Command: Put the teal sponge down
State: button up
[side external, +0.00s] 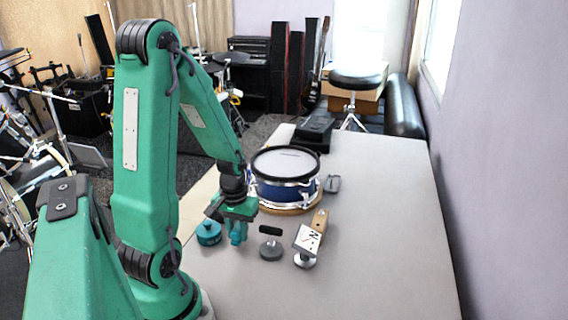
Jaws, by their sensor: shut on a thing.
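My gripper (238,218) points down over the table, at the end of the green arm, to the left of the blue drum. It is shut on a small teal piece (238,235), which I take to be the teal sponge. The sponge is small here and partly hidden by the jaws, and its colour is close to theirs. I cannot tell whether its underside touches the table. The grey table (350,245) lies below it.
A round teal item (209,236) stands just left of my gripper. A grey disc with a black handle (271,247) stands to the right, then a wooden-and-white item (308,240). The blue drum (285,178) stands behind. The table's right side is clear.

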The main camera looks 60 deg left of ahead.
aim_at(237, 228)
jog(key=shift+f, duration=1.05)
jog(key=o, duration=0.9)
jog(key=shift+f, duration=0.1)
jog(key=shift+r, duration=6.15)
